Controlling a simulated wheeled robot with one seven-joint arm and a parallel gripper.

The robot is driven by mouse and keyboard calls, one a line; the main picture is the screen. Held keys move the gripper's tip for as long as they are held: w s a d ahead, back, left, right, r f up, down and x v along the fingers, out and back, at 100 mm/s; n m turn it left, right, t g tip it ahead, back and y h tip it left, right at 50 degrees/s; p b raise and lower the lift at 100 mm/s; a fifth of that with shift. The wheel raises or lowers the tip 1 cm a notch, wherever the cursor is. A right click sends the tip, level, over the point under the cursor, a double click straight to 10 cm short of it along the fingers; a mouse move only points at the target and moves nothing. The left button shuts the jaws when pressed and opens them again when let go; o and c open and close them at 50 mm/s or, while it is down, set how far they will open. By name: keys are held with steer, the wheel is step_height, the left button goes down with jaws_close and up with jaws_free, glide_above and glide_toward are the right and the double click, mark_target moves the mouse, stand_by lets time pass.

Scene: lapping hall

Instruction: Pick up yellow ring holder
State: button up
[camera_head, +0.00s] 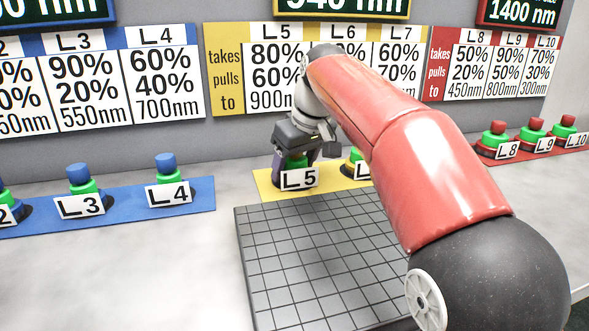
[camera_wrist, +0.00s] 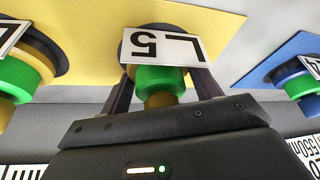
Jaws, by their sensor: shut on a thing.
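The yellow ring holder labelled L5 (camera_head: 298,179) stands on the yellow mat (camera_head: 265,186). In the wrist view its green band (camera_wrist: 160,79) and yellow top (camera_wrist: 160,99) show, with its white L5 label upside down and a dark round base behind. My gripper (camera_head: 306,156) is at the holder from above. In the wrist view its two dark fingers stand either side of the green band, shut on the holder. In the head view the gripper hides most of its top. The base appears to be at the mat.
Another yellow holder (camera_head: 352,167) stands just right on the mat, partly behind my arm. Blue holders stand on a blue mat (camera_head: 110,209) at left, red ones on a red mat at right. A dark gridded plate (camera_head: 300,240) lies in front. A wall with signs rises behind.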

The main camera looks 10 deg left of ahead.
steer(key=shift+c, duration=1.1)
steer(key=shift+r, duration=0.15)
